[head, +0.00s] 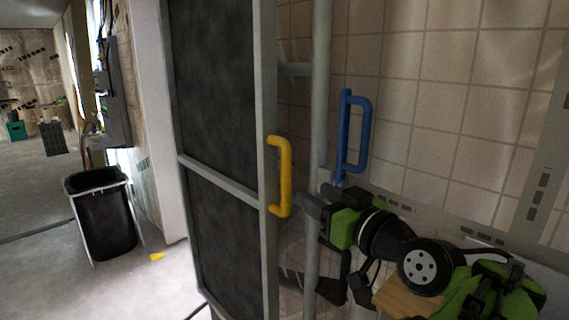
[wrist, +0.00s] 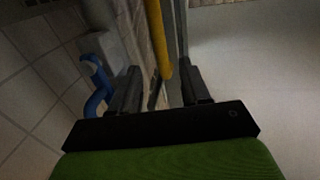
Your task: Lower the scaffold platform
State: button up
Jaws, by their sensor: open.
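The scaffold platform (head: 212,85) is a dark panel in a grey metal frame, standing upright on edge in the head view. A yellow handle (head: 286,176) is fixed to its right edge; it also shows in the wrist view (wrist: 157,38), in line with the gap between my fingers. A blue handle (head: 356,135) is on a grey post to the right; it also shows in the wrist view (wrist: 97,88), left of my fingers. My gripper (wrist: 160,88) is open and appears empty.
A black bin (head: 103,215) stands on the floor at left. A tiled wall (head: 440,90) lies close behind my arm. A grey scaffold post (head: 320,90) stands between the panel and the blue handle. The floor left of the panel is mostly clear.

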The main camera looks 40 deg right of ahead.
aim_at(289, 179)
jog(key=w, duration=0.3)
jog(key=w+d+p, duration=0.1)
jog(key=w, duration=0.3)
jog(key=w+d+p, duration=0.1)
jog(key=w, duration=0.2)
jog(key=shift+w, duration=0.4)
grip_shut()
